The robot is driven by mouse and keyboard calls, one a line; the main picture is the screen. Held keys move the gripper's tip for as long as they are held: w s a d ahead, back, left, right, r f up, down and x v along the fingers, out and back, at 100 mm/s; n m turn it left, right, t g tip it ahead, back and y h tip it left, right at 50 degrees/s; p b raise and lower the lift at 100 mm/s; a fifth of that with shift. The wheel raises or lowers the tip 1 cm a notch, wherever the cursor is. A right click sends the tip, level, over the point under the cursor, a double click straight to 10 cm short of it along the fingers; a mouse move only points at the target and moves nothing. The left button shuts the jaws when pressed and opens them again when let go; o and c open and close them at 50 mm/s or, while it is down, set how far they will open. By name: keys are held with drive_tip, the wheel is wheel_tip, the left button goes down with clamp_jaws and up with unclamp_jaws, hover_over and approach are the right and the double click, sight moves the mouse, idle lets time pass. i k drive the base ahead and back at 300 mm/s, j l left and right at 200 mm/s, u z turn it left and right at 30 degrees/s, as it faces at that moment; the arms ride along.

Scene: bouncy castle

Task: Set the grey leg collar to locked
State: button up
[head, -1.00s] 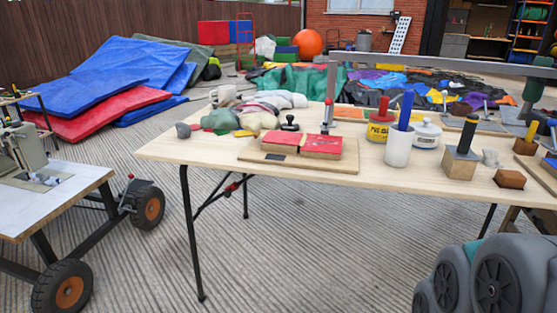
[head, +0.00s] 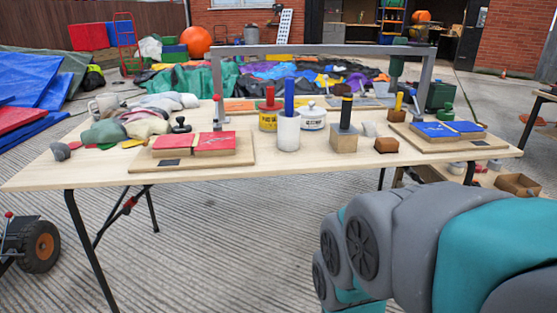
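I cannot make out for certain which part is the grey leg collar. A grey metal frame (head: 322,49) stands across the back of the wooden work table (head: 310,178). A small upright lever with a red part (head: 217,110) sits at the foot of its left leg, behind a board with red pads. Whether any of these is locked is too small to tell. My gripper is out of view; only my grey-and-teal arm shows at lower right.
A wheeled cart (head: 34,245) is at left. Paving before the table is clear.

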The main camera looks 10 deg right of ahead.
sight(412, 174)
drive_tip(key=i+z, duration=0.2)
drive_tip(key=z, duration=0.2)
drive_tip(key=i+z, duration=0.15)
drive_tip(key=z, duration=0.25)
